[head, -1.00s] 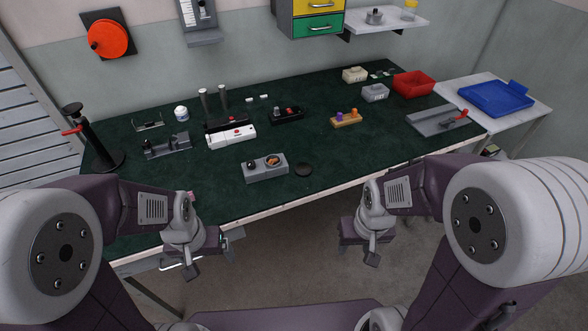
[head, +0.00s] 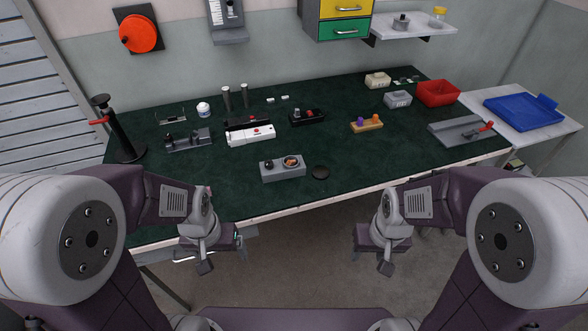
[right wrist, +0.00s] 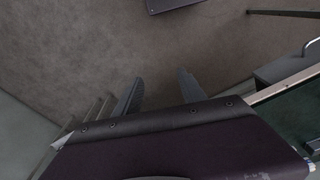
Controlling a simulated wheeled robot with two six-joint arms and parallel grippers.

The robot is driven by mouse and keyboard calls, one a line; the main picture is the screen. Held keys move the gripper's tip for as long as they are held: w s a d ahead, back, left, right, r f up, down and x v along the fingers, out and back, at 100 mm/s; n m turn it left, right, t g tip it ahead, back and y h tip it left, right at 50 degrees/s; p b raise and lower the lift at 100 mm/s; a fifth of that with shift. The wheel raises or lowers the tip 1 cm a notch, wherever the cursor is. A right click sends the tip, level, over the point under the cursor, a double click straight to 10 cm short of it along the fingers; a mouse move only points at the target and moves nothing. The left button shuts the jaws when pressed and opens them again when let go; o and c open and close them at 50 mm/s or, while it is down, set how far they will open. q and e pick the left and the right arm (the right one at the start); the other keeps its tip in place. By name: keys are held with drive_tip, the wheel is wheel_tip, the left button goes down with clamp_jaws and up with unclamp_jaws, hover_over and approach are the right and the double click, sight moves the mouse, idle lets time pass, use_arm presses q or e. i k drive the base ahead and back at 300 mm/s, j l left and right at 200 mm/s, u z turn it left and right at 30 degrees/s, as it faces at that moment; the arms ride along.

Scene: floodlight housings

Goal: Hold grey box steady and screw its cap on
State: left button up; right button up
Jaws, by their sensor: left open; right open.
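The grey box (head: 283,173) sits on the green-topped workbench near its front edge. It has a dark knob on its left and a round opening with orange-brown parts inside on its right. My left gripper (head: 206,267) is open and empty at the bench's front edge, left of the box. My right gripper (head: 386,268) is open and empty in front of the bench, over the floor. In the right wrist view its two fingers (right wrist: 160,92) are apart with only floor between them.
The green workbench (head: 225,197) holds a white device (head: 250,134), a grey fixture (head: 188,139), a wooden block with knobs (head: 367,124), a red bin (head: 438,93) and a grey vise-like tray (head: 460,131). A black post (head: 125,135) stands at the left.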

sight(281, 171)
drive_tip(key=l+u, duration=0.15)
drive_tip(key=u, duration=0.2)
drive_tip(key=i+l+u, duration=0.1)
drive_tip(key=u, duration=0.25)
drive_tip(key=l+u, duration=0.35)
drive_tip(key=i+j, duration=0.05)
drive_tip(key=j, duration=0.05)
